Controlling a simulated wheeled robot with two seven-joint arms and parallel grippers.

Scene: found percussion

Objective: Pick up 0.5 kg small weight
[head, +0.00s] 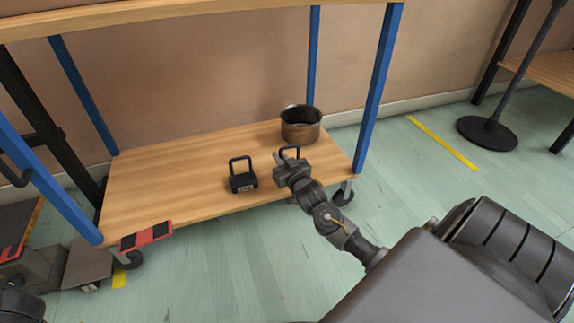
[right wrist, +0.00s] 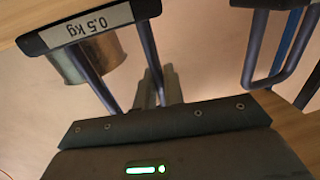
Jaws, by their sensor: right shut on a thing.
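The 0.5 kg small weight (right wrist: 90,24) is a dark block with a white "0,5 kg" label, upside down in the right wrist view, and a bar handle. My right gripper (right wrist: 158,88) is shut on that handle. In the head view my right gripper (head: 288,162) is over the front right of the wooden shelf and hides most of the weight; a dark handle loop (head: 290,149) shows behind it. I cannot tell whether the weight touches the shelf. My left gripper is not in view.
A second dark weight (head: 243,181) with an upright handle stands on the shelf (head: 165,195), left of my right gripper. A metal pot (head: 301,125) stands at the back right. Blue posts (head: 378,85) and the upper board (head: 180,12) frame the shelf. Its left part is clear.

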